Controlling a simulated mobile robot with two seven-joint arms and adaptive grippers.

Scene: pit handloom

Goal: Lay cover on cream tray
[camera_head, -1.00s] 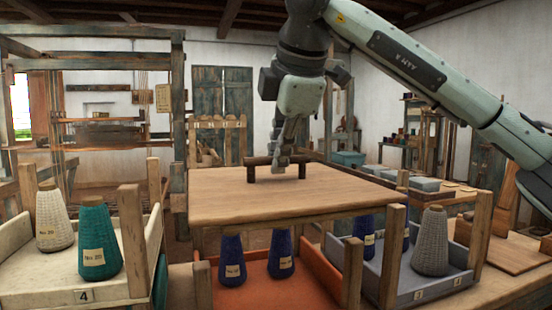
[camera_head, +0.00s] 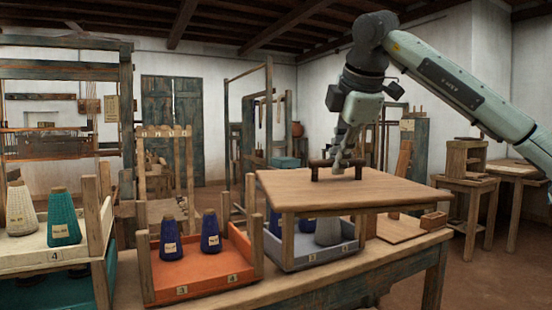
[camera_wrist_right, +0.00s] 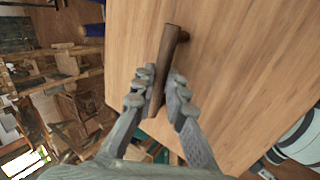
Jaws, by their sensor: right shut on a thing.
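The cover is a flat light-wood board (camera_head: 400,190) with a dark bar handle (camera_head: 318,170) on top. My right gripper (camera_head: 342,165) is shut on the handle and holds the board level, in front of and over the grey tray in the picture. The right wrist view shows both fingers (camera_wrist_right: 162,92) on either side of the dark handle (camera_wrist_right: 168,50). The cream tray (camera_head: 28,262) stands at the left, marked 4, apart from the cover. It holds a white cone (camera_head: 20,208) and a teal cone (camera_head: 63,222). My left gripper is not in view.
An orange tray (camera_head: 215,282) with two blue cones (camera_head: 171,240) stands between the cream tray and the grey tray (camera_head: 310,260). The grey tray's cones are partly hidden by the cover. Wooden corner posts (camera_head: 92,215) rise above the trays. A small wooden table (camera_head: 465,185) stands at right.

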